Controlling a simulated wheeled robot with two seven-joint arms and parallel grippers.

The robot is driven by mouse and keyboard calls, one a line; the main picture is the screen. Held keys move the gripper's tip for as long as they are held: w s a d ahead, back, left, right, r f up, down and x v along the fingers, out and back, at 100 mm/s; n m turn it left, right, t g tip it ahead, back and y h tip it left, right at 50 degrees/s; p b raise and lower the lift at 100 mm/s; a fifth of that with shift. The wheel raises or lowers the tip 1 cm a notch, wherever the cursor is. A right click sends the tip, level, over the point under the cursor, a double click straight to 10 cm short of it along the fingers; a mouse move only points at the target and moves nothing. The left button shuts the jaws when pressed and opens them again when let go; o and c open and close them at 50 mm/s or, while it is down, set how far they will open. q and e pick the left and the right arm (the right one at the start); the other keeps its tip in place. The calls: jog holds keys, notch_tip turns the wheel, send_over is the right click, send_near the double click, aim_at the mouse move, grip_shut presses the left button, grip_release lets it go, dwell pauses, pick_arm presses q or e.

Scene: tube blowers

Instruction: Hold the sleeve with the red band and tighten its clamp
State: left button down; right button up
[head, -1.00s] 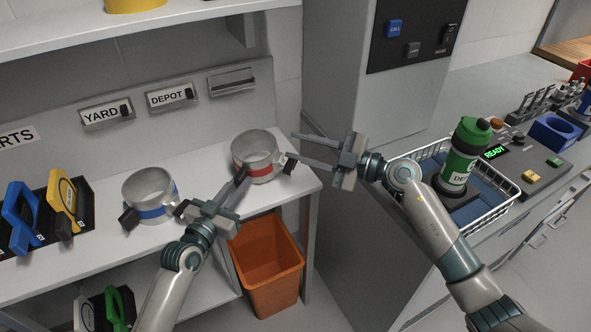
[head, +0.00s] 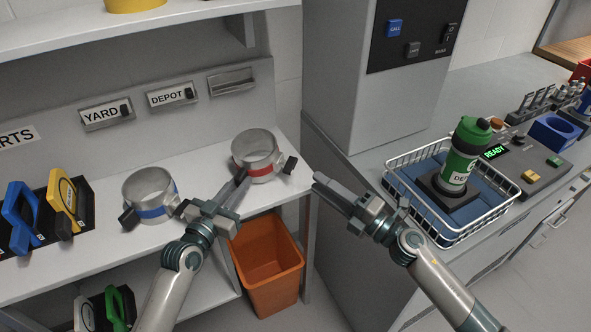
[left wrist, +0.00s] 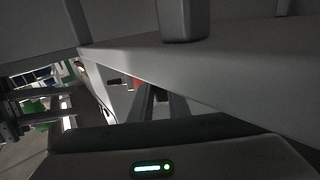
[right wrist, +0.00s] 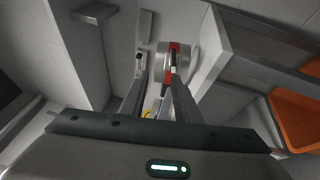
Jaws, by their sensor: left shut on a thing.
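The red-banded sleeve (head: 257,148), a grey metal ring, stands upright at the right end of the white bench. Its red band also shows in the right wrist view (right wrist: 173,47), and a small red patch shows in the left wrist view (left wrist: 137,83). Its dark clamp handle (head: 290,164) sticks out on the right side. My left gripper (head: 242,181) is shut on the sleeve's front left side; the contact is partly hidden. My right gripper (head: 322,183) is open and empty, right of and below the handle, apart from it, with its fingers pointing toward the sleeve.
A blue-banded sleeve (head: 148,188) stands left of my left gripper. An orange bin (head: 267,268) is below the bench end. A wire basket (head: 484,226) with a green bottle (head: 459,158) stands on the right counter. A tall grey cabinet (head: 345,80) rises behind my right gripper.

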aim_at(288, 165)
jog(key=shift+s+d+f+n+t+h, duration=0.25)
jog(key=shift+d+f+h, duration=0.15)
jog(key=shift+f, duration=0.3)
jog(key=shift+s+d+f+n+t+h, duration=0.3)
jog(key=shift+d+f, duration=0.1)
jog(key=shift+f, duration=0.25)
jog(key=shift+w, duration=0.1)
jog(key=x, duration=1.2)
jog(key=shift+a, duration=0.1)
grip_shut()
